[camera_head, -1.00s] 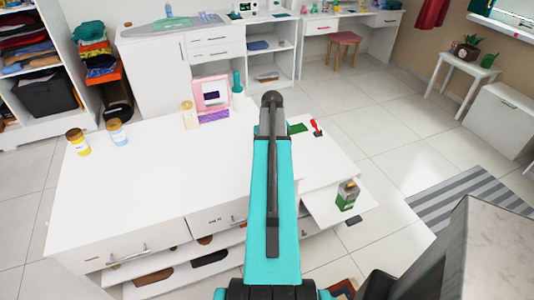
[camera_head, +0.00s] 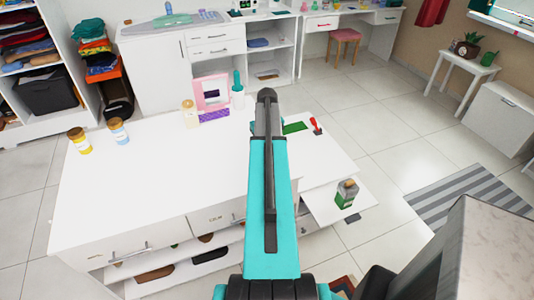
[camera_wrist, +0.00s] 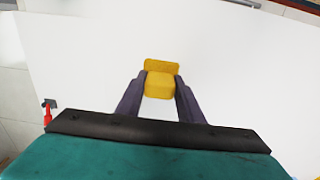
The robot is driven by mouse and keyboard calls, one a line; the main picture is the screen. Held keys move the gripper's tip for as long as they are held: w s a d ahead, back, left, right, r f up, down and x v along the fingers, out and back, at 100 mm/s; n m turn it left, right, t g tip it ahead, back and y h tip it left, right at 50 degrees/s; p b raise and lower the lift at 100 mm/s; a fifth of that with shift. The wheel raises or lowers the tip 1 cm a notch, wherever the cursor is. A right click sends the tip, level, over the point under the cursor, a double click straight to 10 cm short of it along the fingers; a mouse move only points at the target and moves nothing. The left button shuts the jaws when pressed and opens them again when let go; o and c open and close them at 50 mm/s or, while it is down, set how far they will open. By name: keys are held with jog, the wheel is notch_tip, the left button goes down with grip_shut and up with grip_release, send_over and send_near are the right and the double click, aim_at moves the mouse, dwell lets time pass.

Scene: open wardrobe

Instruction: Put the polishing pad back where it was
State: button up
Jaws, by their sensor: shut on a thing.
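A yellow block-shaped pad (camera_wrist: 161,83), which looks like the polishing pad, sits between the two dark fingers of my gripper (camera_wrist: 160,82) in the wrist view. My gripper is shut on it. Behind it is a plain white surface (camera_wrist: 230,70); I cannot tell whether the pad touches it or hangs above it. In the head view my teal arm reaches out over the white cabinet top (camera_head: 150,185), and my gripper and the pad are hidden behind the arm.
On the cabinet top stand a yellow-label jar (camera_head: 79,141), blue-label jar (camera_head: 118,131), cream bottle (camera_head: 190,114), pink frame (camera_head: 212,92) and teal bottle (camera_head: 238,88). A green patch (camera_head: 294,127), red-handled tool (camera_head: 315,125) and green can (camera_head: 347,194) are to the right. The top's left-middle is clear.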

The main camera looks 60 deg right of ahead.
jog(key=shift+f+p, duration=0.55)
jog(key=shift+f, duration=0.9)
jog(key=shift+f, duration=0.15)
jog(key=o, duration=1.1)
jog(key=shift+r+b, duration=1.85)
jog(key=shift+r, duration=4.35)
